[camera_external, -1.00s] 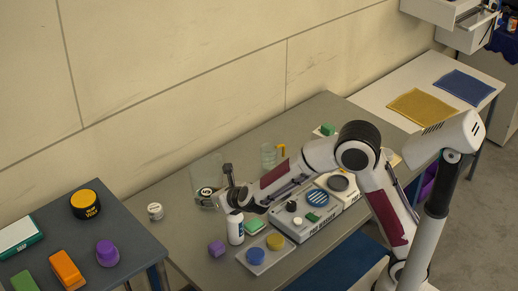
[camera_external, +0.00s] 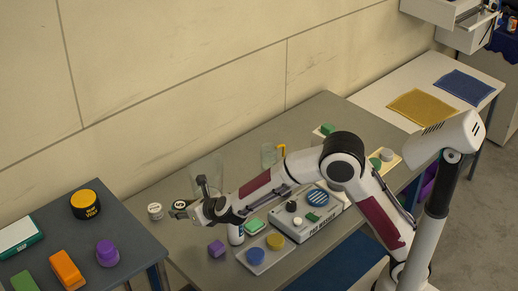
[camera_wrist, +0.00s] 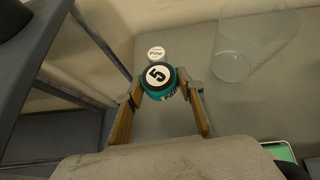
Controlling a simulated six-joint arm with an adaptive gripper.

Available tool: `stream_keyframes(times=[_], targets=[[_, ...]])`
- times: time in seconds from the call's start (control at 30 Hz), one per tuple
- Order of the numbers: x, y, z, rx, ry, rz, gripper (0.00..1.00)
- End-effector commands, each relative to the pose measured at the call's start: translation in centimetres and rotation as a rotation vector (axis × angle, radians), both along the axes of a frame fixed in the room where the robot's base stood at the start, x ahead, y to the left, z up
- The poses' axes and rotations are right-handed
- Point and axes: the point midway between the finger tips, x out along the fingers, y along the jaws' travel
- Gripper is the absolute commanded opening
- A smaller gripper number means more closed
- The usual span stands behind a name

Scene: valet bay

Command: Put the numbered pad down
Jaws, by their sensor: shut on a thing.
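The numbered pad is a small round pad with a black top, a white disc marked 5 and a teal side; the numbered pad (camera_wrist: 158,78) sits between my fingertips in the wrist view. My gripper (camera_wrist: 160,88) is shut on it. In the external view my gripper (camera_external: 184,213) is over the left part of the grey table (camera_external: 190,262), with the numbered pad (camera_external: 180,204) at its tip. I cannot tell the exact gap between the pad and the table.
A small white-topped tin (camera_external: 155,211) stands just left of the pad. A clear container (camera_external: 207,168) stands behind my gripper. A white bottle (camera_external: 236,236), a purple block (camera_external: 216,249) and a tray (camera_external: 266,262) lie to the right and front. A darker table (camera_external: 60,215) adjoins on the left.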

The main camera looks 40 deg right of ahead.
Motion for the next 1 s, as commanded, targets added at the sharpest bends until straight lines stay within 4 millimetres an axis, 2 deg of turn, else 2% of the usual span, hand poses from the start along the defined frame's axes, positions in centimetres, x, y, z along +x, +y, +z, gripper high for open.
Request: stream_keyframes(times=[0.6,1.0], targets=[[0.0,-0.1,-5.9,-0.002,0.001,-0.001,0.23],[0.0,0.0,-6.1,0.000,0.001,-0.001,0.23]])
